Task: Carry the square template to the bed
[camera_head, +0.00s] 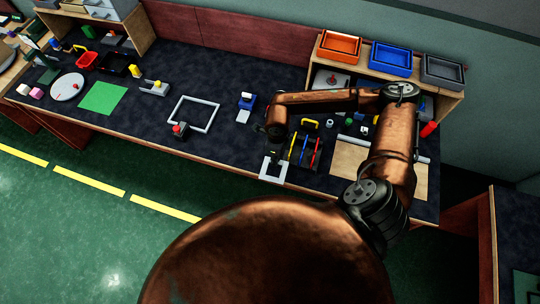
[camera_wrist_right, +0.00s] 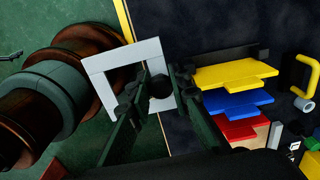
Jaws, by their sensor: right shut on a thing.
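The square template, a light grey square frame with an open middle, is at the front edge of the bench in the head view (camera_head: 271,179) and between my fingers in the right wrist view (camera_wrist_right: 122,55). My right gripper (camera_wrist_right: 160,85) is shut on one side of it; in the head view the gripper (camera_head: 273,154) is partly hidden by its own arm. The template overlaps the bench edge and the floor; its height above the bench is hard to judge. I cannot tell for sure which thing is the bed; a flat tan board (camera_head: 350,158) lies to the right. My left gripper is out of view.
A dark rack with yellow, blue and red pieces (camera_wrist_right: 228,103) stands just right of the template. A larger grey frame (camera_head: 195,128), a green mat (camera_head: 103,98) and a round white plate (camera_head: 66,88) lie to the left. A wooden shelf (camera_head: 449,104) with bins is behind my arm.

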